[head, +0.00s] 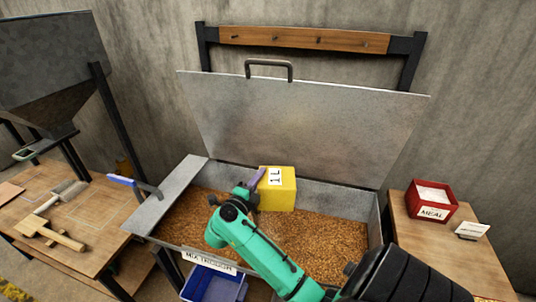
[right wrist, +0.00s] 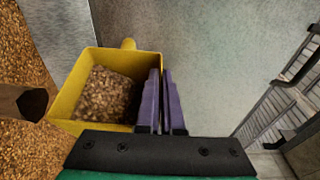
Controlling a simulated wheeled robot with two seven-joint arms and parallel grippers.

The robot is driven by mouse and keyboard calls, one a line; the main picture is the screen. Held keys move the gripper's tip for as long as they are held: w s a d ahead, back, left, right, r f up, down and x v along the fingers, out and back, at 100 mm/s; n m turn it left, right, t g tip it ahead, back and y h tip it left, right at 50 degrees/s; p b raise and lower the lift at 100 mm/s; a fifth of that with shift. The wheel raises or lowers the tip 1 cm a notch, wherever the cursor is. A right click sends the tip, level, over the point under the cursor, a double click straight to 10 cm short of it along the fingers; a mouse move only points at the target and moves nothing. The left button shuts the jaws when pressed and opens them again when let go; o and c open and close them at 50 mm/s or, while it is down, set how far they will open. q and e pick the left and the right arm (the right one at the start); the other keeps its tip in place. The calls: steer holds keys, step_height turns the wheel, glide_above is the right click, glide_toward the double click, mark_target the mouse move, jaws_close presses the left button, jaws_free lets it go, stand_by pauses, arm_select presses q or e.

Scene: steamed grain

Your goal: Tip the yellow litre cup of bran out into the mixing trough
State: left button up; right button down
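The yellow litre cup (head: 279,190), marked 1 L, is over the mixing trough (head: 345,200), near its back wall. Its label reads sideways, so the cup looks tipped over; its opening is hidden in the head view. In the right wrist view the cup (right wrist: 72,100) shows its open mouth with bran (right wrist: 105,95) inside. My right gripper (head: 259,180) comes from the left, its purple fingers (right wrist: 160,90) closed together at the cup's wall. Brown bran (head: 325,240) covers the trough floor. My left gripper is not in view.
A raised metal lid (head: 310,125) stands behind the trough. A red meal box (head: 432,205) sits on the right table. A blue bin (head: 212,285) is below the trough's front.

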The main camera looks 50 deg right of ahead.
steer(key=w+a+n, duration=0.1)
steer(key=n, duration=0.1)
steer(key=w+a+n+h, duration=0.1)
steer(key=w+a+n+t+p, duration=0.1)
steer(key=n, duration=0.1)
steer(key=shift+w+a+n+h, duration=0.1)
steer(key=shift+w+n+h, duration=0.15)
steer(key=shift+n+h, duration=0.05)
stand_by(0.5)
